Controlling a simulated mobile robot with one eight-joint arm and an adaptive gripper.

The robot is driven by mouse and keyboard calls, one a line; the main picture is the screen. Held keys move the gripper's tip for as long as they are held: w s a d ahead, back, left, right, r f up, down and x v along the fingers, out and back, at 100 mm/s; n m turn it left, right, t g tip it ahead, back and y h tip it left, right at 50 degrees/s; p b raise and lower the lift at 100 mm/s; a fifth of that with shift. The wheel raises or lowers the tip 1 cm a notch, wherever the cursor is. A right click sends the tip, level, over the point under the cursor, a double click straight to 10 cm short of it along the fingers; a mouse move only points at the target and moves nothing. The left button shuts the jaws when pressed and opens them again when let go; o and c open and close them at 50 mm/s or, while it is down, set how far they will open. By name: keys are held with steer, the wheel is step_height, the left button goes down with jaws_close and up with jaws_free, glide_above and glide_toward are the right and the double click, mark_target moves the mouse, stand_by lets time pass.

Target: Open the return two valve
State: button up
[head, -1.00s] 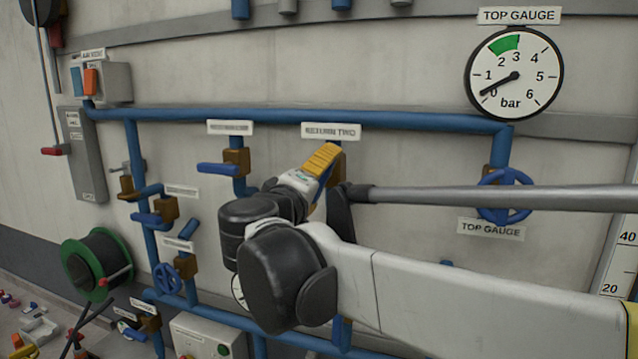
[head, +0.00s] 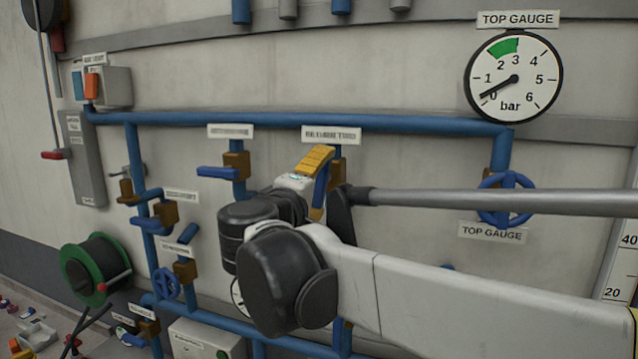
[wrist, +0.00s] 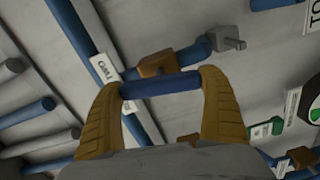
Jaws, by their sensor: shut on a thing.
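The return two valve has a brown body (head: 337,172) on a blue pipe, below a white label (head: 331,134) whose blurred text seems to read RETURN TWO. Its blue lever (head: 320,190) points steeply downward in the head view, partly behind my gripper (head: 316,166). In the wrist view the blue lever (wrist: 160,86) lies crosswise between the two yellow fingers of my gripper (wrist: 160,95), which are shut on it. The brown body (wrist: 155,64) shows just beyond the lever. My wrist hides the pipe below the valve in the head view.
A similar valve with a level blue lever (head: 217,172) stands to the left. A round blue handwheel (head: 507,198) is to the right, under the top gauge (head: 514,76), which reads near zero. A blue header pipe (head: 300,119) runs above. More valves crowd the lower left.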

steer(key=o, duration=0.9)
steer(key=shift+s, duration=0.1)
steer(key=shift+s+a, duration=0.1)
steer(key=v, duration=1.2)
